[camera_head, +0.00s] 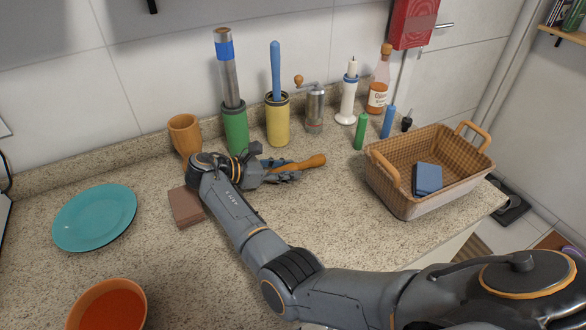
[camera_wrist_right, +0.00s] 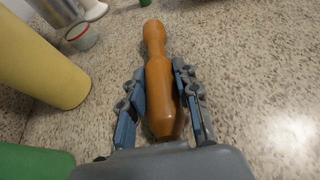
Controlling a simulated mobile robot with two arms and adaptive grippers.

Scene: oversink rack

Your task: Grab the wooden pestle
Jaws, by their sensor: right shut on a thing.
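The wooden pestle (camera_head: 303,163) is orange-brown and lies on or just above the granite counter, in front of the yellow holder. In the right wrist view the pestle (camera_wrist_right: 156,70) runs lengthwise between the fingers, its rounded knob pointing away. My right gripper (camera_head: 284,171) is shut on the pestle's thicker end. The blue finger pads sit on both sides of it in the right wrist view (camera_wrist_right: 160,100). In the head view the gripper hides the pestle's thick end. My left gripper is not in view.
Behind the gripper stand a green holder (camera_head: 236,128), a yellow holder (camera_head: 278,122) and a grinder (camera_head: 314,110). A wicker basket (camera_head: 408,197) is to the right. A wooden cup (camera_head: 184,136), brown block (camera_head: 186,207) and teal plate (camera_head: 94,216) are to the left.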

